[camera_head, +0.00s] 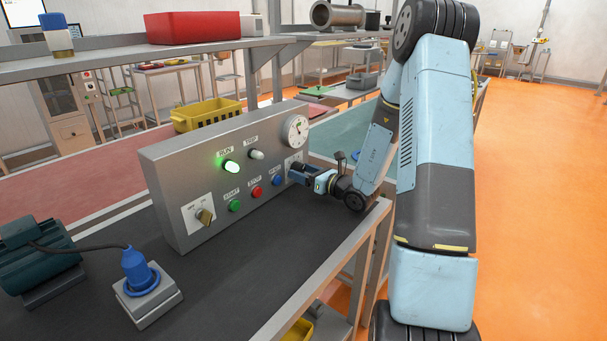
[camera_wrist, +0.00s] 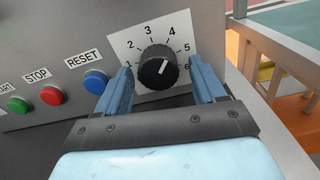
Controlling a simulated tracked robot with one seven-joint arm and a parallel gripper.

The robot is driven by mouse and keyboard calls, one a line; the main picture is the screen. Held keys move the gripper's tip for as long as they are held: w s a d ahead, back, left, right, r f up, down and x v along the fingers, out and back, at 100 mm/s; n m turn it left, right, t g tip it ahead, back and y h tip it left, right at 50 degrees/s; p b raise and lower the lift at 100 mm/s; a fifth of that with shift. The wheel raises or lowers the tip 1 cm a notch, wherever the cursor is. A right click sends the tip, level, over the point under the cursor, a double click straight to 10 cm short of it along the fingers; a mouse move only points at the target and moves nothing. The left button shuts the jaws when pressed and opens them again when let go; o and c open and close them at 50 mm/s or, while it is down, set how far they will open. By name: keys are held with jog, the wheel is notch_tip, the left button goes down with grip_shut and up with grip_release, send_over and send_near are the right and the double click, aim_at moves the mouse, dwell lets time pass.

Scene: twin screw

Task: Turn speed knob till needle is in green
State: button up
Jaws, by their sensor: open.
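The speed knob (camera_wrist: 158,68) is a black ribbed dial on a white scale plate (camera_wrist: 124,43) with numbers around it, in the wrist view. Its white pointer mark leans up and slightly right. My gripper (camera_wrist: 165,82) is open, with one blue finger on each side of the knob; I cannot tell if they touch it. In the head view my gripper (camera_head: 299,174) is at the right end of the grey control panel (camera_head: 170,165) and hides the knob. The round gauge (camera_head: 295,130) sits above it; its needle and green zone are too small to read.
The panel has a lit green RUN lamp (camera_head: 231,166), a pale TRIP lamp (camera_head: 256,155), a green START button (camera_head: 234,205), a red STOP button (camera_head: 257,191) and a blue RESET button (camera_head: 277,180) close to my gripper. A rotary switch (camera_head: 205,216) is at the left.

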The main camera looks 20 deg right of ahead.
jog(key=v, duration=1.3)
jog(key=shift+s+d, duration=0.15)
jog(key=shift+s, duration=0.2)
jog(key=s+a+r+n+g, duration=0.5)
jog(key=s+a+n+g, duration=0.2)
jog(key=a+n, duration=0.15)
jog(key=s+a+r+n+g, duration=0.6)
jog(key=s+a+n, duration=0.1)
jog(key=a+n, duration=0.15)
jog(key=s+d+r+n+t+h, duration=0.3)
jog(key=s+d+r+n+h, duration=0.4)
jog(key=s+r+n+h, duration=0.3)
jog(key=s+n, duration=0.1)
jog(key=n, duration=0.2)
jog(key=shift+s+r+t, duration=0.3)
jog(key=shift+r+t, duration=0.05)
jog(key=shift+t, duration=0.05)
dwell(0.9)
